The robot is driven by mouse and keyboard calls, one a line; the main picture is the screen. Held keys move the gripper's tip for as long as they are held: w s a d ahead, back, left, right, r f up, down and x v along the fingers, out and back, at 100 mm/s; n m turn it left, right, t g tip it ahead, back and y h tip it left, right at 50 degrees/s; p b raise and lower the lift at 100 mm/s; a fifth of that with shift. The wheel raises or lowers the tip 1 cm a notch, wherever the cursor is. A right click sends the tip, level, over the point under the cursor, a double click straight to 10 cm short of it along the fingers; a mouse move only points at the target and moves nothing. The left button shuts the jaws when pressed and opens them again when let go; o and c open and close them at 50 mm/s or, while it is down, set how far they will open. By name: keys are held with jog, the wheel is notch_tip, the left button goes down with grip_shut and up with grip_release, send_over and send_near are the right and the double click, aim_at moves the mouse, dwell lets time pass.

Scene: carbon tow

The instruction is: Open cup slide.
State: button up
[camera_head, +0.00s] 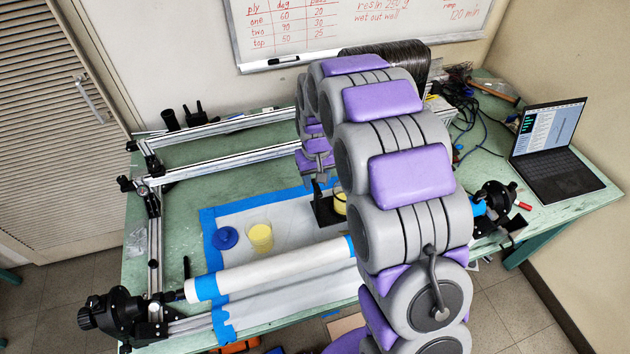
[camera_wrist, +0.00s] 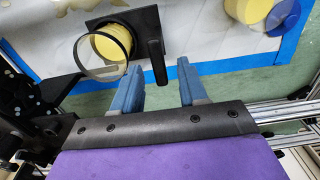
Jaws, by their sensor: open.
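The cup slide is a black plate (camera_wrist: 139,20) with an upright black handle (camera_wrist: 155,62) at its near edge in the wrist view. A clear round cup with yellow contents (camera_wrist: 108,46) stands at the plate. My gripper (camera_wrist: 158,68) has its two blue fingers spread. The handle's end shows between the fingertips in the picture. I cannot tell whether either finger touches it. In the head view the black slide (camera_head: 324,211) and the yellow cup (camera_head: 340,203) are partly hidden behind my arm.
A white roller (camera_head: 270,268) runs along the front. Metal rails (camera_head: 230,168) cross behind. A laptop (camera_head: 552,150) sits at the right.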

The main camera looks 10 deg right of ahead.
notch_tip(320, 180, up, 16)
jog(key=p, duration=0.2)
jog(key=shift+a, duration=0.25)
jog(key=s+d, duration=0.2)
jog(key=s, duration=1)
jog(key=s+d+m+g, duration=0.1)
jog(key=s+d, duration=0.2)
jog(key=s, duration=1)
jog(key=s+d+m, duration=0.1)
jog(key=s+d, duration=0.1)
jog(key=s, duration=1)
jog(key=shift+s+d+g+b, duration=0.25)
jog(key=shift+g+b, duration=0.1)
jog(key=shift+g, duration=0.05)
